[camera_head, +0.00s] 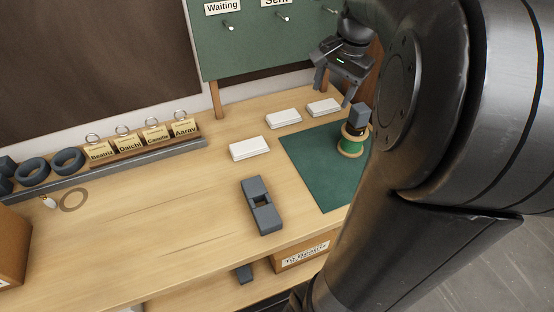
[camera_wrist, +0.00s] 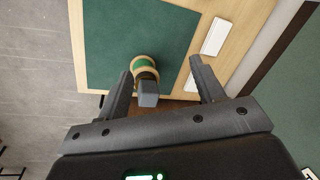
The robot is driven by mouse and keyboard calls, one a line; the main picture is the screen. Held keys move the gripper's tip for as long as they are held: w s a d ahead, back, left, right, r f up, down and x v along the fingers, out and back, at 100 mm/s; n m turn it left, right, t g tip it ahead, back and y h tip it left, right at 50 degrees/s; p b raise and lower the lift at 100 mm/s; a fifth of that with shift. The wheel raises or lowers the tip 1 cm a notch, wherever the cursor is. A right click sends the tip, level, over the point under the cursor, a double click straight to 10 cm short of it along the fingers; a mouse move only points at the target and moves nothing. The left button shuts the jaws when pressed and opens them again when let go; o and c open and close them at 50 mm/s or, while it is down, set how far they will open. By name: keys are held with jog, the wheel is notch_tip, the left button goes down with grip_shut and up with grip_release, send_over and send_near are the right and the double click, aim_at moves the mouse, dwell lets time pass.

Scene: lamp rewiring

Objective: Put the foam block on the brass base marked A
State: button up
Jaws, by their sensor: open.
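A small dark grey block (camera_head: 360,115) stands on top of a green spool with pale wooden rims (camera_head: 352,146) on the green mat; it may be the foam block. Both show in the wrist view, the block (camera_wrist: 148,93) in front of the spool (camera_wrist: 144,65). My gripper (camera_head: 334,89) is open and empty, above and behind the mat in the head view. In the wrist view, the block appears between my fingers (camera_wrist: 161,68), nearer the left one; its depth relative to them is unclear. I cannot make out a brass base marked A.
A slotted grey block (camera_head: 262,205) lies left of the green mat (camera_head: 318,170). Several white blocks (camera_head: 249,148) lie behind it. Named tags (camera_head: 156,132) and dark rings (camera_head: 68,161) line the left rail. A green board (camera_head: 250,45) stands behind.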

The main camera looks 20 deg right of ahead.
jog(key=s+a+f+n+t, duration=0.1)
jog(key=s+a+n, duration=0.5)
jog(key=a, duration=0.4)
jog(key=s+a+f+n+t, duration=0.1)
jog(key=s+a+n+t, duration=0.1)
jog(key=s+a+n, duration=0.4)
jog(key=s+a, duration=0.2)
jog(key=a, duration=0.2)
jog(key=shift+f+t+h, duration=0.2)
jog(key=shift+t+h, duration=0.1)
jog(key=shift+h, duration=0.1)
